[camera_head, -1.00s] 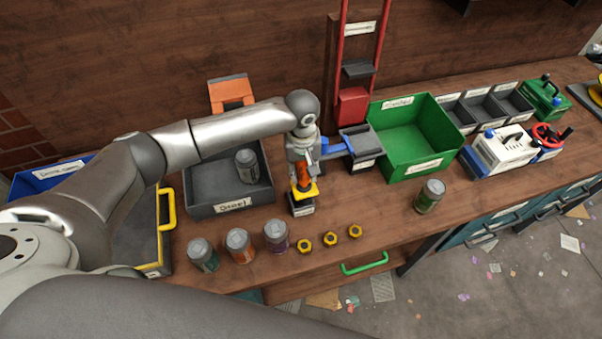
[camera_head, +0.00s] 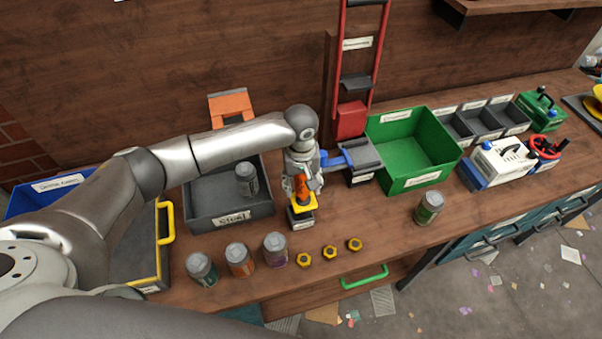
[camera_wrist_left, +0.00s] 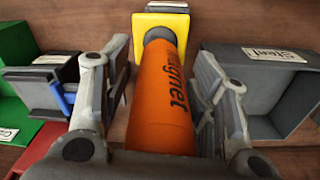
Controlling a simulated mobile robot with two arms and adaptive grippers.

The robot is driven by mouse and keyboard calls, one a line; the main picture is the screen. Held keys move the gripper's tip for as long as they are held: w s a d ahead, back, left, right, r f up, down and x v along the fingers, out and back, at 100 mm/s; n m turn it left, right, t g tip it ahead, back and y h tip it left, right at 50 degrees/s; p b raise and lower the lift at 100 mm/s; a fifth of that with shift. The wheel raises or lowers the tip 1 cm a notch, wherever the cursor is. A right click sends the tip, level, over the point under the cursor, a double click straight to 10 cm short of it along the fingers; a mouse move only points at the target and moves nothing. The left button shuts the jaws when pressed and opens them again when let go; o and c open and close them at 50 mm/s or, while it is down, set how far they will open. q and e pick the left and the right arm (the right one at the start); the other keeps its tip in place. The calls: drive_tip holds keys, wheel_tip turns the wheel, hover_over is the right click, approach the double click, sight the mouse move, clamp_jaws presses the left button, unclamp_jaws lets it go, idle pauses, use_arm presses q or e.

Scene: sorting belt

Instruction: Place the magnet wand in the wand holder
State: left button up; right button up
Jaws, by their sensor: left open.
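The magnet wand has an orange body (camera_wrist_left: 162,100) with "Magnet" lettering, and it stands upright; it also shows in the head view (camera_head: 301,188). Its lower end is at the wand holder, a dark block with a yellow top (camera_head: 302,211), whose yellow part also shows in the left wrist view (camera_wrist_left: 161,25). My left gripper (camera_head: 303,190) is open around the wand, a finger on each side; in the left wrist view (camera_wrist_left: 160,95) gaps show between fingers and wand. How deep the wand sits in the holder is hidden. My right gripper is not in view.
A grey bin labelled Steel (camera_head: 230,215) stands left of the holder, with a can inside. A green bin (camera_head: 428,180) and a blue-handled device (camera_head: 345,157) are to the right. Several cans and yellow nuts (camera_head: 330,252) lie along the bench front.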

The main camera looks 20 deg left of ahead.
use_arm(q)
drive_tip(key=r, duration=0.1)
drive_tip(key=r+b, duration=0.2)
drive_tip(key=shift+w+a+r+g, duration=0.3)
drive_tip(key=shift+a, duration=0.05)
drive_tip(key=r, duration=0.2)
drive_tip(key=s+r, duration=0.1)
drive_tip(key=r, duration=0.2)
drive_tip(key=shift+d+b, duration=0.15)
drive_tip(key=shift+b, duration=0.25)
drive_tip(key=shift+w+r, duration=0.1)
drive_tip(key=shift+r, duration=0.55)
drive_tip(key=shift+w, duration=0.15)
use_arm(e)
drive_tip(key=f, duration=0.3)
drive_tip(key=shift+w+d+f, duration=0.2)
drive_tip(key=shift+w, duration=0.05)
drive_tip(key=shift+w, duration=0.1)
